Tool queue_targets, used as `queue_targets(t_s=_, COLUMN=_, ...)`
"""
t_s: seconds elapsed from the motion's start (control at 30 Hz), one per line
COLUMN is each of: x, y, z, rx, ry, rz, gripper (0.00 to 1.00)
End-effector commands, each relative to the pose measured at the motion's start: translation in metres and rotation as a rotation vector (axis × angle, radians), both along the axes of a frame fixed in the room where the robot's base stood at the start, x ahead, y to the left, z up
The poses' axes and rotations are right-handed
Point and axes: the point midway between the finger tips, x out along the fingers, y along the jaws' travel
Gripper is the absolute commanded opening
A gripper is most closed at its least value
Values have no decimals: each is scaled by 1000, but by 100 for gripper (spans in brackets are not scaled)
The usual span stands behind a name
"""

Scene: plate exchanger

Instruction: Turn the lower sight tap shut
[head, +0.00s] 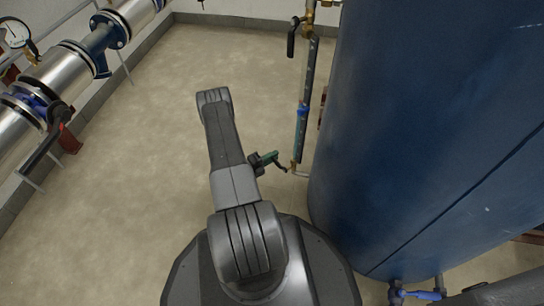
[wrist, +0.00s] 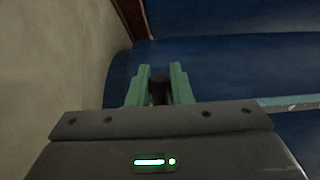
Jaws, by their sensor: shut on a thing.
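The lower sight tap (head: 294,166) is a small brass fitting at the foot of the upright sight glass (head: 302,130), beside the blue tank. Its dark handle (head: 282,167) points left toward my gripper (head: 269,158). In the wrist view the green fingers of my gripper (wrist: 160,82) stand on either side of a dark piece (wrist: 159,92), the tap handle, and are shut on it. The handle's far end and the tap body are hidden or too dark to make out there.
The large blue tank (head: 420,130) stands close on the right. An upper tap with a black handle (head: 291,42) sits at the top of the sight glass. Pipes with a gauge (head: 15,33) and a red-and-black lever run along the left. The floor between is clear.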

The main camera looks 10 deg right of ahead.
Motion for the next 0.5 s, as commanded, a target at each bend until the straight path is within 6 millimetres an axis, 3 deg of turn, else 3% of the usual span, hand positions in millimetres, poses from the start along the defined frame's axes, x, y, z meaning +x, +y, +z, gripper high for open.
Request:
queue_targets(t_s=0.4, x=0, y=0, z=-2, rx=-2, ry=9, rz=1, gripper=0)
queue_targets(t_s=0.43, x=0, y=0, z=-1, rx=-2, ry=9, rz=1, gripper=25)
queue_targets(t_s=0.5, x=0, y=0, z=-1, rx=-1, ry=8, rz=1, gripper=38)
